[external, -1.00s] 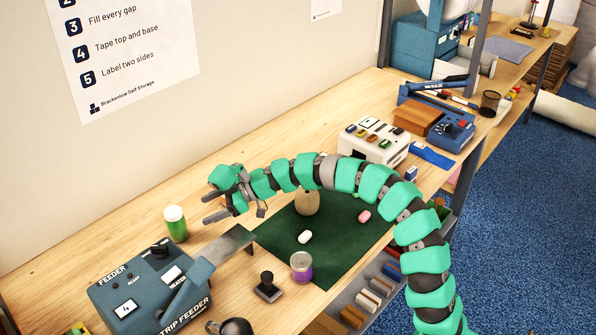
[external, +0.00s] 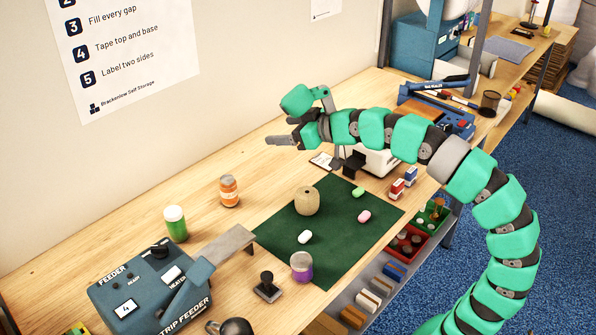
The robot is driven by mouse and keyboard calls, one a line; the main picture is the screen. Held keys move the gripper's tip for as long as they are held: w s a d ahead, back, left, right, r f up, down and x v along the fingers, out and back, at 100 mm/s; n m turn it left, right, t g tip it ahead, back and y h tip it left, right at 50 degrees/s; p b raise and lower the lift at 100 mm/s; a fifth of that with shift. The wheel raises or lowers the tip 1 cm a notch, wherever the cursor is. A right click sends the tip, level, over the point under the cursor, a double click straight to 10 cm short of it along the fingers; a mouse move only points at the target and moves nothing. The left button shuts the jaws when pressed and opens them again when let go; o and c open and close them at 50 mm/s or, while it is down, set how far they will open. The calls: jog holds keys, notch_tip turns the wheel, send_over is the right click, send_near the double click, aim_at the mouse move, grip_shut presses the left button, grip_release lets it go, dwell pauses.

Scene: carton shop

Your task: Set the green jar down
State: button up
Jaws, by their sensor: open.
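The green jar (external: 176,224) has a white lid and stands upright on the wooden bench, behind the strip feeder and left of the green mat. Nothing touches it. My gripper (external: 279,140) is open, with nothing seen between its fingers. It is raised above the back of the bench, well to the right of the jar and apart from it.
An orange jar (external: 229,191) stands right of the green jar. The green mat (external: 335,199) carries a twine ball (external: 307,200), a purple jar (external: 302,266) and small coloured pieces. The strip feeder (external: 150,290) and a stamp (external: 267,287) are in front. Bare bench lies behind the jars.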

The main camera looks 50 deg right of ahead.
jog(key=s+d+r+m+t+h, duration=0.2)
jog(key=s+d+r, duration=0.1)
jog(key=s+r, duration=0.3)
jog(key=shift+s+d+m+h, duration=0.2)
jog(key=shift+s+m+h, duration=0.15)
jog(key=shift+m+h, duration=0.05)
jog(key=shift+r, duration=0.1)
